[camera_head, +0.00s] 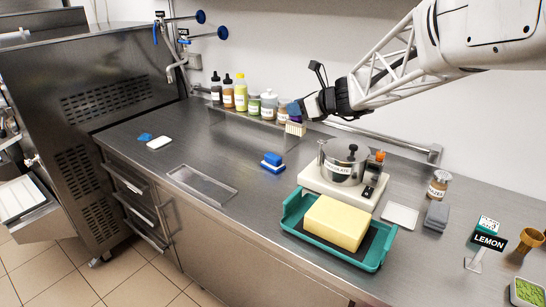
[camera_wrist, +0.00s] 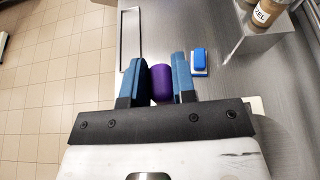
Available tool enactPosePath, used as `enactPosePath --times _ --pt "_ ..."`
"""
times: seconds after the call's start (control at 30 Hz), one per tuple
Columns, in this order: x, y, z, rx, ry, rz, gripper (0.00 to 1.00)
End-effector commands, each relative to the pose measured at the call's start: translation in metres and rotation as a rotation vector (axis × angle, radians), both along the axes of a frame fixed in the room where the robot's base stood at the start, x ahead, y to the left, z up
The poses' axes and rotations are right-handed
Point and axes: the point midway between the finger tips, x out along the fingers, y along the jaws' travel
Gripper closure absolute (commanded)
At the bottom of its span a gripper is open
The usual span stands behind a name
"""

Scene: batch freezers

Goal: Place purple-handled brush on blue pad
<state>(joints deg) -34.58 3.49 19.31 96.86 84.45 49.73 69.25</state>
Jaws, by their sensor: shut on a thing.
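My gripper (camera_head: 294,112) is raised above the counter at the back middle in the head view. Its blue fingers (camera_wrist: 160,62) are shut on the purple handle (camera_wrist: 161,84) of a brush. The brush's pale bristles (camera_head: 295,129) point down and are clear of the counter in the head view. A small blue and white block (camera_head: 272,161) sits on the counter, below and left of my gripper; it also shows right of the fingers in the wrist view (camera_wrist: 199,61). A flat blue piece (camera_head: 145,137) lies farther left. I cannot tell which is the blue pad.
Several bottles and jars (camera_head: 240,92) stand on a rear ledge behind my gripper. A steel pot (camera_head: 343,165) on a white scale and a teal tray (camera_head: 290,218) with a yellow block stand to the right. A recessed tray (camera_head: 203,184) lies left. Counter space around the blue and white block is clear.

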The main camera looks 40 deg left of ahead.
Motion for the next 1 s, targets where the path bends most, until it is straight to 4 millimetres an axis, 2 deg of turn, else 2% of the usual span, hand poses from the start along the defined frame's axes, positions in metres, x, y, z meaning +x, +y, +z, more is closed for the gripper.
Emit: enactPosePath --times 0.03,0.27,0.3,0.7,0.83,1.0 --pt "-0.006 0.009 0.0 0.0 0.0 0.003 0.98" --pt "-0.024 0.038 0.0 0.002 0.005 0.001 0.98" --pt "-0.022 0.036 -0.015 -0.001 0.008 -0.001 0.98" --pt "-0.021 0.035 -0.105 0.0 0.006 0.0 0.98" --pt "-0.021 0.035 -0.122 0.001 0.005 -0.001 0.98" --pt "-0.021 0.035 -0.129 0.001 0.003 0.0 0.98"
